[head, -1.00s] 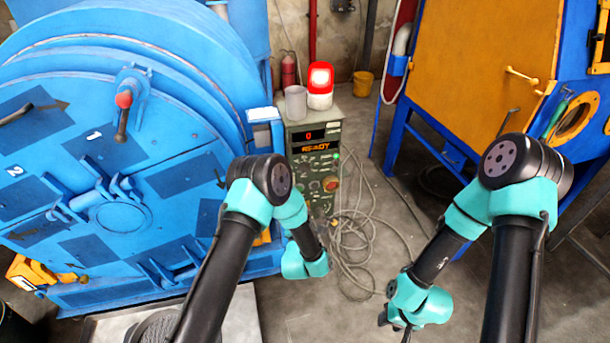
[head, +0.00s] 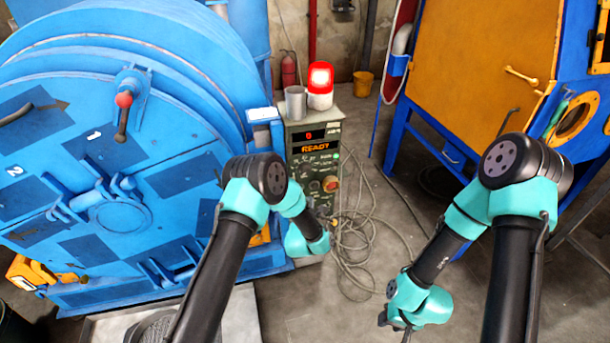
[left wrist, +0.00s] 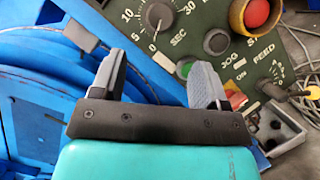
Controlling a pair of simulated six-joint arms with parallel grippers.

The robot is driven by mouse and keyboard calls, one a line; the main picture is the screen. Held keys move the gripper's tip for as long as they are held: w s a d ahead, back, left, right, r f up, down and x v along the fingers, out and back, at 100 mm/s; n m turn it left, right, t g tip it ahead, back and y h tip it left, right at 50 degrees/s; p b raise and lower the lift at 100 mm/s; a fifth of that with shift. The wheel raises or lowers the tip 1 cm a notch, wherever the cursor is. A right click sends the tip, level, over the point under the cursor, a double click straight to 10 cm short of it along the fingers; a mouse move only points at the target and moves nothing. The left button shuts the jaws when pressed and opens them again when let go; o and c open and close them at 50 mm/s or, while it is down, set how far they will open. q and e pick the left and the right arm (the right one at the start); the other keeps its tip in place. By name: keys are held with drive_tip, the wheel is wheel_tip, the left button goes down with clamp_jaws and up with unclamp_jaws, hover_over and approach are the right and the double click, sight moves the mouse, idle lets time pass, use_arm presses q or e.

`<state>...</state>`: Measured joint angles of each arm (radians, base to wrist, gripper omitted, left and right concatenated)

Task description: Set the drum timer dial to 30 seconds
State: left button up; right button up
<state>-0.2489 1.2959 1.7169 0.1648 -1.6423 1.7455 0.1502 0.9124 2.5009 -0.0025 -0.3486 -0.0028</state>
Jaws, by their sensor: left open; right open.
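The timer dial (left wrist: 158,15) is a dark round knob at the top of the left wrist view, on a green panel with a white scale showing 0, 5, 10 and 30 and the word SEC. Its white mark appears to point down near 0. My left gripper (left wrist: 160,60) is open and empty, its two grey fingers below the dial and apart from it. In the head view my left gripper is by the lower part of the control box (head: 298,136), with its fingers mostly hidden. The box display reads 0 and READY. My right gripper (head: 395,326) is open, low over the floor.
A red emergency knob (left wrist: 256,12), a JOG switch, a FEED dial and an open metal box share the panel area. The blue drum machine (head: 110,215) stands left of the box. Loose cable (head: 360,225) lies on the floor to the right. A metal cup and lit red beacon (head: 320,80) stand on top.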

sight(305, 173)
use_arm(q)
drive_tip(key=x, duration=1)
drive_tip(key=shift+w, duration=0.2)
drive_tip(key=shift+c, duration=0.3)
drive_tip(key=c, duration=0.8)
drive_tip(key=shift+r, duration=0.1)
drive_tip(key=shift+c, duration=0.2)
